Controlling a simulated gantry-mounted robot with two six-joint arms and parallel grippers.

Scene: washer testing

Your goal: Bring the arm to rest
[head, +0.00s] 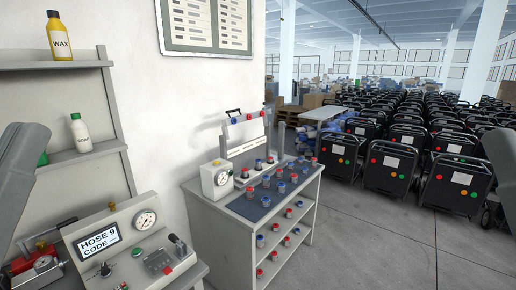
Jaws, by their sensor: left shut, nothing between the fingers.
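My left arm (14,180) comes in at the left edge as a grey link, in front of the shelf and above the red device. Its gripper is hard to make out at the lower left; it is shut with nothing between its fingers. Part of my right arm (500,160) shows at the right edge. My right gripper is not in view.
A bench panel (150,250) reads "HOSE 9 CODE" beside a red device (35,258) with a gauge. A grey cart (240,235) holds several red- and blue-capped parts. A wax bottle (60,38) stands on the shelf. Open floor (380,245) lies right.

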